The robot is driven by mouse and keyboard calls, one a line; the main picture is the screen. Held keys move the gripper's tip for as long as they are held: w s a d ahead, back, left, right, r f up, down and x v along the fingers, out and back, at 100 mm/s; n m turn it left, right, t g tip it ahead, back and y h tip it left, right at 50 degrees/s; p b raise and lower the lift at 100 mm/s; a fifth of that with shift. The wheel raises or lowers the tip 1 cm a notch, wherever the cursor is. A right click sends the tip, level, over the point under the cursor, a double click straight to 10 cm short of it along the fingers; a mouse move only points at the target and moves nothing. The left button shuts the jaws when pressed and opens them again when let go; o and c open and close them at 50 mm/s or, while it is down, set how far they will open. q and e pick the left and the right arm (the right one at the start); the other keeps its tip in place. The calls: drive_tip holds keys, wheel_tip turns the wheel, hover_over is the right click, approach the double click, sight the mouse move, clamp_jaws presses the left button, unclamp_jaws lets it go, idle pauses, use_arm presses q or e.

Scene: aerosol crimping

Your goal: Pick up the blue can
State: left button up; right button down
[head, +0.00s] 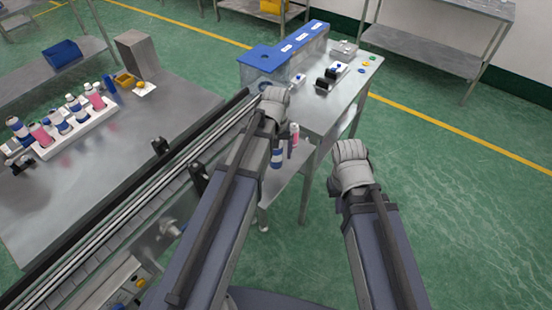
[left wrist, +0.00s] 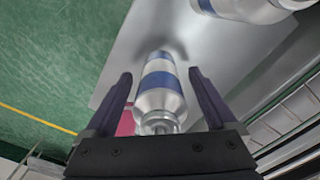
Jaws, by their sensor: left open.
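A blue-and-white banded can with a silver end (left wrist: 158,85) stands between the fingers of my left gripper (left wrist: 160,76) in the left wrist view. The gripper is open, with a small gap on each side of the can. In the head view the left gripper (head: 287,146) hangs below my wrist at the edge of the steel table, and a blue-and-white can (head: 277,157) shows beside it. A pink can (head: 295,132) stands close by and is partly visible behind the left finger in the left wrist view (left wrist: 126,122). My right gripper is hidden below its wrist.
Another blue-banded can (left wrist: 240,8) lies across the top right of the left wrist view. A conveyor (head: 130,208) runs along the left of my arm. A white rack (head: 72,135) of several cans stands on the left table (head: 150,185). Green floor is clear at right.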

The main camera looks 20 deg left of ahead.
use_arm(q)
drive_tip(key=shift+c, duration=0.3)
clamp_jaws()
idle(0.3)
drive_tip(key=shift+r, duration=0.15)
